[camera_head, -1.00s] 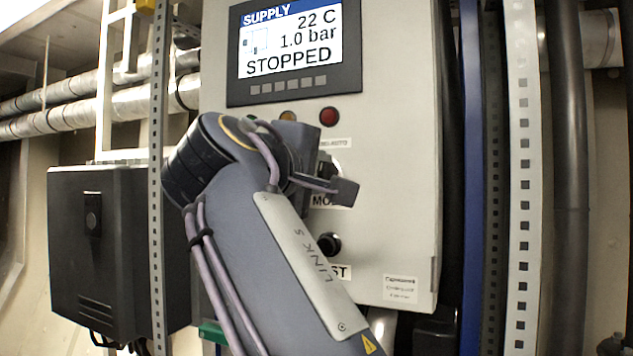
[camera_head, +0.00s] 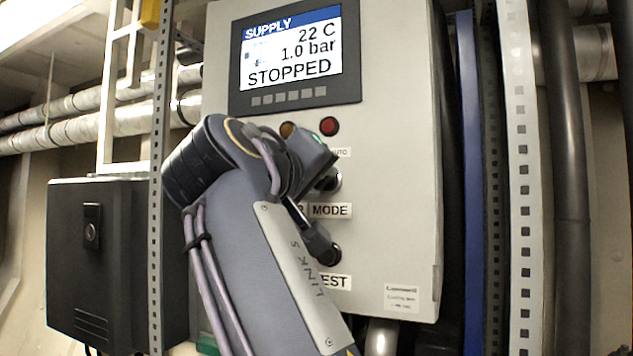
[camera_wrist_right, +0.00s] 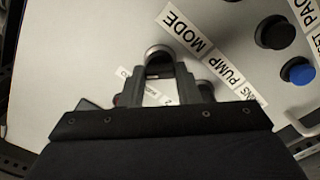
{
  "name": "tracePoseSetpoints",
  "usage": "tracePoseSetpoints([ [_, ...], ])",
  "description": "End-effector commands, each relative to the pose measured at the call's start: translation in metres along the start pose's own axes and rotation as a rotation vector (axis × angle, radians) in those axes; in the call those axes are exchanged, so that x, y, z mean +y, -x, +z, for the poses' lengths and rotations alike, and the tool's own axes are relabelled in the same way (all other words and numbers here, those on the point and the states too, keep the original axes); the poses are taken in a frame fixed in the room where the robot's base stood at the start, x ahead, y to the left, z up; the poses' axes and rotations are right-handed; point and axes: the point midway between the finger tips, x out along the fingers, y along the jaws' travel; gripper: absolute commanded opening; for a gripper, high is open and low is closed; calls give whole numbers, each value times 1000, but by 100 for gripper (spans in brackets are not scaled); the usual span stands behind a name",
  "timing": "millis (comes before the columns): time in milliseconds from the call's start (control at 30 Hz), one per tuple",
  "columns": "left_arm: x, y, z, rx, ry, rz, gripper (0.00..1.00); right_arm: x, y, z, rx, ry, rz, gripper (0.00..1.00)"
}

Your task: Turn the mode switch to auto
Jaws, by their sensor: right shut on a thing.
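The mode switch (camera_head: 331,180) is a dark round knob on the light grey panel, above the MODE label (camera_head: 331,210). My right gripper (camera_head: 319,187) is at this knob, and my wrist partly hides it in the head view. In the right wrist view, the two fingers of the right gripper (camera_wrist_right: 158,78) stand on either side of the mode switch (camera_wrist_right: 158,57), which has a silver ring, and are shut on it. An AUTO label (camera_head: 340,152) shows partly above the knob. I cannot tell which way the switch points. My left gripper is not in view.
The display (camera_head: 291,55) reads SUPPLY, 22 C, 1.0 bar, STOPPED. A red lamp (camera_head: 329,126) and an amber lamp (camera_head: 287,130) sit below it. A black button (camera_wrist_right: 275,32) and a blue button (camera_wrist_right: 298,71) are nearby. A black box (camera_head: 110,260) hangs left.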

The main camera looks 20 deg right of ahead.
Motion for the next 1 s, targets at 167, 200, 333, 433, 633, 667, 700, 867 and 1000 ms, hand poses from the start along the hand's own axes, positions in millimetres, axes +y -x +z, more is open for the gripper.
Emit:
tracePoseSetpoints([
  [167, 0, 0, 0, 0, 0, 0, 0, -1, 0, 0, -3, -12, -2, 6],
  [200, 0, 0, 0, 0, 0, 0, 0, -1, 0, 0, -3, -12, -2, 6],
  [333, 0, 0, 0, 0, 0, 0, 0, -1, 0, 0, -2, -12, -2, 6],
  [433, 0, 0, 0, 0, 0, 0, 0, -1, 0, 0, -2, -12, -2, 6],
  [633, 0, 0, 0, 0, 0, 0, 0, -1, 0, 0, -1, -11, -2, 51],
  [667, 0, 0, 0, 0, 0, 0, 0, -1, 0, 0, -1, -11, -1, 51],
  [700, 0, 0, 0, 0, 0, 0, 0, -1, 0, 0, -1, -11, -1, 51],
  [867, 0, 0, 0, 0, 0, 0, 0, 0, 0, 0, 0, -11, -1, 51],
  [1000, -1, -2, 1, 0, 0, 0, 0, -1, 10, 0, 3, -11, -1, 51],
])
